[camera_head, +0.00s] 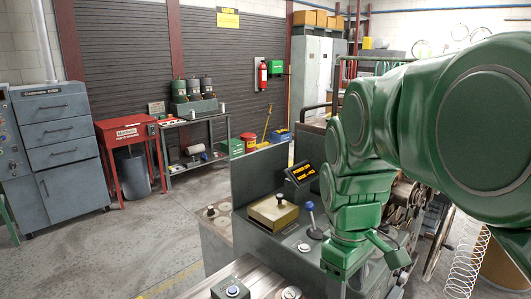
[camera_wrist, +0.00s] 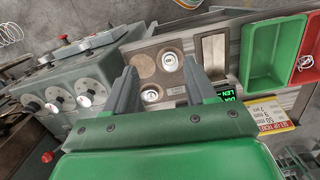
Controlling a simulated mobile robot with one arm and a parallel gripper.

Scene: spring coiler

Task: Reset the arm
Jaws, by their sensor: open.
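My green arm fills the right of the head view, and its lower end (camera_head: 350,250) hangs over the machine beside the blue-knobbed lever (camera_head: 313,220). In the wrist view my gripper (camera_wrist: 160,70) is open, with two grey fingers spread apart and nothing between them. Beyond the fingers is a brown plate (camera_wrist: 142,53) with round recesses. Round silver-white pieces (camera_wrist: 170,62) sit in some of them. The fingertips are not clear in the head view.
The wrist view shows a dial panel (camera_wrist: 72,90), green tray (camera_wrist: 270,50), red tray (camera_wrist: 305,72) and set-up ticket (camera_wrist: 268,115). In the head view, a brass box (camera_head: 272,212) and display (camera_head: 300,173) are on the machine; a coiled spring (camera_head: 466,262) is right. Floor at left is open.

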